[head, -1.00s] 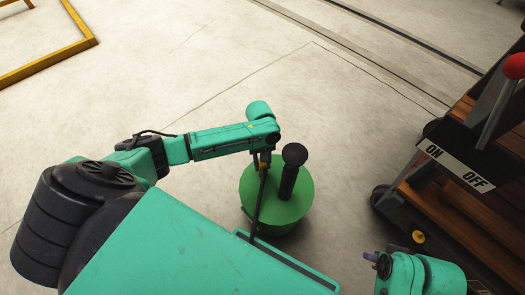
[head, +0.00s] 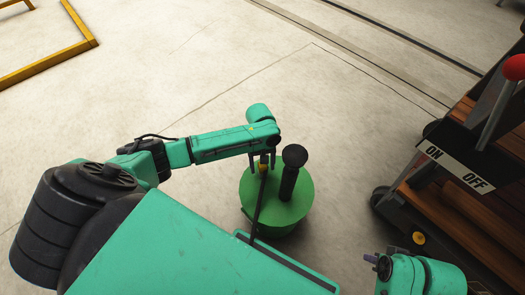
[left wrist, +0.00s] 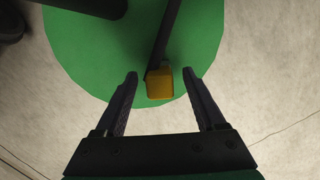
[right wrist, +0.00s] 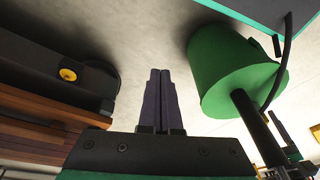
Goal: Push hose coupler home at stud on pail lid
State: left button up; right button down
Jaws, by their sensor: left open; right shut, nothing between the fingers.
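The green pail (head: 249,207) stands on the floor in the middle of the head view, its round lid (head: 298,208) facing up. The yellow-orange coupler (left wrist: 160,85) sits at the end of a dark hose (left wrist: 165,38), over the lid near its edge. My left gripper (left wrist: 160,75) is open, with one finger on each side of the coupler and a gap at both sides. The stud cannot be made out, so how far the coupler is seated on it is unclear. My right gripper (right wrist: 160,72) is shut and empty, pointing at the floor beside the pail.
A black post with a round knob (head: 294,155) rises from the lid beside my left gripper. A wheeled cart with wooden slats (head: 455,215) and an ON/OFF plate (head: 455,167) stands at the right. A yellow frame (head: 50,62) lies at upper left. The floor behind the pail is clear.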

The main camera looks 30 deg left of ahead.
pick_arm(q)
jog(key=shift+w+r, duration=0.1)
jog(key=shift+r, duration=0.35)
jog(key=r, duration=0.1)
jog(key=r+p, duration=0.2)
jog(key=shift+w+a+r, duration=0.2)
jog(key=shift+a, duration=0.05)
notch_tip(320, 180, up, 10)
jog(key=w+a+p, duration=0.1)
jog(key=p, duration=0.2)
pick_arm(e)
notch_tip(320, 180, down, 12)
jog(key=s+d+g+h, duration=0.1)
jog(key=d, duration=0.1)
jog(key=shift+s+d+r+m, duration=0.15)
jog(key=shift+d+r+m, duration=0.05)
jog(key=shift+d+m, duration=0.15)
